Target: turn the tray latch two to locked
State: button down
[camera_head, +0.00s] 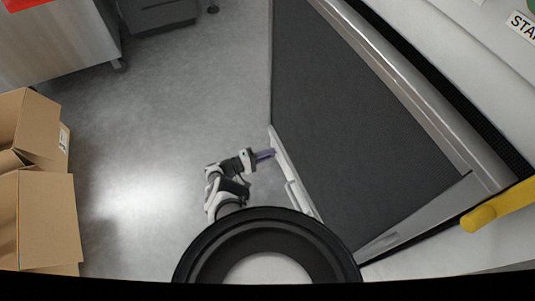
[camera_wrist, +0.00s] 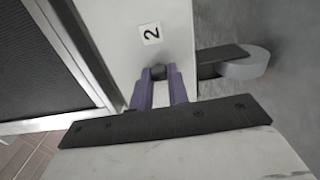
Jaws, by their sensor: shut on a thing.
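My gripper (camera_wrist: 160,76) has purple fingers closed around a small dark knob (camera_wrist: 158,72), which looks like part of tray latch two. The knob is on a white panel just below a label (camera_wrist: 150,33) reading "2". Only the knob's end shows between the fingertips, so I cannot tell which way the latch is turned. In the head view, my gripper (camera_head: 265,154) reaches to the white edge strip (camera_head: 291,178) along the left side of the large dark surface. The latch is too small to make out there.
Right of the panel in the wrist view, a dark flat bar (camera_wrist: 222,54) meets a grey round piece (camera_wrist: 246,64). The dark surface (camera_head: 345,110) fills the right in the head view. A yellow handle (camera_head: 485,214) is at right. Cardboard boxes (camera_head: 48,215) stand left; floor (camera_head: 150,130) between is clear.

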dwell(0.3)
jog(key=c, duration=1.3)
grip_release()
jog(key=shift+c, duration=0.2)
jog(key=shift+a, duration=0.1)
jog(key=b+v, duration=0.2)
jog(key=v, duration=1.1)
jog(key=shift+s+a, duration=0.2)
jog(key=shift+a, duration=0.1)
